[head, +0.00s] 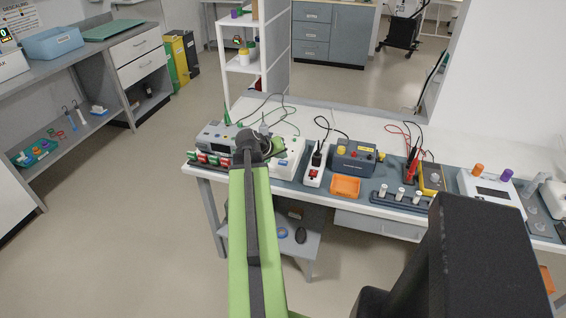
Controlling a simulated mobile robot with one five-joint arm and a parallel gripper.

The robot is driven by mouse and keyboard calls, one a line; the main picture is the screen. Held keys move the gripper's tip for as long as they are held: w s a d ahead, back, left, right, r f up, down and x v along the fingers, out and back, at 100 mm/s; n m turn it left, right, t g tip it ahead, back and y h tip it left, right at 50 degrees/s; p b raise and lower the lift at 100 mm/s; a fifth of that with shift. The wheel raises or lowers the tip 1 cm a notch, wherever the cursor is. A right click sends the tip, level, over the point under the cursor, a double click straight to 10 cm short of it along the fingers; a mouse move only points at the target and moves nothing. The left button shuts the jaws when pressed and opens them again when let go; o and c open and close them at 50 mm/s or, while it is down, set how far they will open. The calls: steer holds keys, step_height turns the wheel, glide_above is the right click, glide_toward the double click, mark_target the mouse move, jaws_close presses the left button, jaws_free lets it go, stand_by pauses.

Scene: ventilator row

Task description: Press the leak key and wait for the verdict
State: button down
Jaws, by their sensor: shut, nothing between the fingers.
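My arm reaches forward to the left part of the workbench (385,128). My gripper (268,148) is at its end, small and dark against the devices, and shut with nothing held. It is in front of or above the gap between a grey device (216,136) on the left and a white device (293,146) on the right. My arm and wrist hide parts of both. I cannot make out a leak key, any label or a verdict on a display at this size. Whether the gripper touches anything cannot be told.
Right along the bench are a power strip (315,168), a blue-grey device (355,155), an orange bin (345,187), a yellow meter (432,178) and a white screen unit (490,190). Loose cables lie behind. Red-and-green connectors (208,159) line the left front edge. Floor at left is clear.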

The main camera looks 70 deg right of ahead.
mark_target(281, 164)
stand_by(0.5)
steer(key=shift+f+b, duration=0.4)
steer(key=shift+f+b, duration=0.35)
stand_by(0.4)
steer(key=shift+r+p, duration=0.75)
steer(key=shift+r, duration=0.1)
step_height(281, 164, up, 5)
steer(key=p, duration=0.5)
stand_by(0.7)
